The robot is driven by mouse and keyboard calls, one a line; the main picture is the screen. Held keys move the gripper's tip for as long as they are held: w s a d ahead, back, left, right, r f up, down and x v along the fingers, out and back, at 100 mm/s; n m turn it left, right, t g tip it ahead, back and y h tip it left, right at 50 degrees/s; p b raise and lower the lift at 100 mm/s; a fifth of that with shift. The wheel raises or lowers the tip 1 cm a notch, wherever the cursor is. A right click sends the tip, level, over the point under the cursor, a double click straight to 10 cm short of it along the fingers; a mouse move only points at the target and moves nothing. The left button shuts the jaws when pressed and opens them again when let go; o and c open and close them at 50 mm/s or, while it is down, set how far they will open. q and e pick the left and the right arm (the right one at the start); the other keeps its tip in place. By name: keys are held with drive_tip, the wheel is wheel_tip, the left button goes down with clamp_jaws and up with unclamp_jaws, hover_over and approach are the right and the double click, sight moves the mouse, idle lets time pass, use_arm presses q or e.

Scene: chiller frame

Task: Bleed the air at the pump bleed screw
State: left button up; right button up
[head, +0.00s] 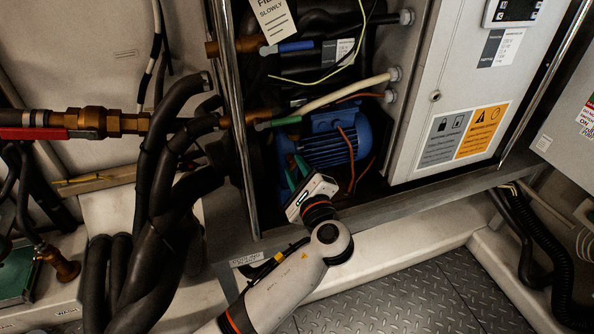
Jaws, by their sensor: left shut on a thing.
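The blue pump motor (328,143) with cooling fins sits inside the open frame, behind the front rail. My left arm comes up from the bottom, and my left gripper (296,170) reaches over the rail to the near left side of the pump. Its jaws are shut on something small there. The held thing is mostly hidden by the gripper body, and I cannot make out whether it is the bleed screw. Green parts show at the fingers. The bleed screw is not clearly visible elsewhere. My right gripper is not in view.
A metal post (232,110) stands close left of the gripper. Thick black hoses (165,190) hang left of it. A red-handled valve (88,122) is at far left. The grey control cabinet (450,90) closes off the right. Tread-plate floor (400,300) is clear below.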

use_arm(q)
drive_tip(key=shift+f, duration=0.1)
drive_tip(key=o, duration=1)
drive_tip(key=shift+s, duration=0.15)
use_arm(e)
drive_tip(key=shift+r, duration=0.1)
use_arm(q)
drive_tip(key=shift+s+d+p, duration=0.15)
drive_tip(key=shift+s+p, duration=0.1)
drive_tip(key=shift+p, duration=0.05)
drive_tip(key=shift+p+v, duration=2)
drive_tip(key=shift+v, duration=3.65)
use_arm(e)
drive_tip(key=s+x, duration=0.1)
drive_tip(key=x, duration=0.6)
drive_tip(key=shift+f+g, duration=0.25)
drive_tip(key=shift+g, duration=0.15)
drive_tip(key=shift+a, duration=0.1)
